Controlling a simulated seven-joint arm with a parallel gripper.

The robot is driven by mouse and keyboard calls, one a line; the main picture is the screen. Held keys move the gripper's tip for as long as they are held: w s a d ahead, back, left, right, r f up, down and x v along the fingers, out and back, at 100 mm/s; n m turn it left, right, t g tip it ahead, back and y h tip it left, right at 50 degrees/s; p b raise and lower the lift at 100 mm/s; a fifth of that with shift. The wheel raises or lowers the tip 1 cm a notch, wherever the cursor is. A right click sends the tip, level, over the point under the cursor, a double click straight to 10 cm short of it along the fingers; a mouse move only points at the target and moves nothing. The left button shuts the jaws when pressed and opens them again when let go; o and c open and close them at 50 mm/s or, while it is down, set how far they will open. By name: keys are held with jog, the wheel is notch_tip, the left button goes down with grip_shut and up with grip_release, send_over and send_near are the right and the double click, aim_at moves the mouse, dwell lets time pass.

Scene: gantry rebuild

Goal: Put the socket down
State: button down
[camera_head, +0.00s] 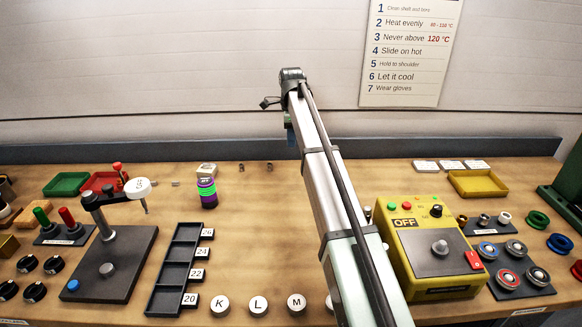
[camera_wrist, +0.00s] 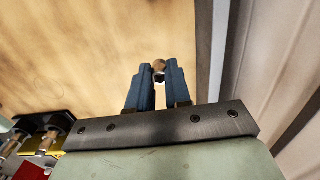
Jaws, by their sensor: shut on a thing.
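My gripper (camera_wrist: 160,78) has two blue fingers, shut on the socket (camera_wrist: 159,68), a small round metal piece with a brassy tone at their tips. In the wrist view the socket shows against bare wood; its height above the table is hard to tell. In the head view my arm reaches to the back of the table, where a bit of blue finger shows at my gripper (camera_head: 291,137). The socket is hidden there. A dark tray (camera_head: 166,275) with several empty compartments, labelled 20, 22, 24 and another number, stands at the front left.
Bare table (camera_head: 258,215) lies between the tray and my arm. A purple-green can (camera_head: 207,193) stands behind the tray. A yellow heater (camera_head: 434,250) marked OFF is right of my arm. A black press (camera_head: 110,262) stands left. A raised ledge (camera_head: 400,148) runs along the back.

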aim_at(292, 170)
jog(key=shift+d+f, duration=0.1)
jog(key=shift+f, duration=4.6)
jog(key=shift+f, duration=0.1)
jog(key=c, duration=1.1)
grip_release()
jog(key=shift+o, duration=0.2)
notch_tip(292, 170, up, 12)
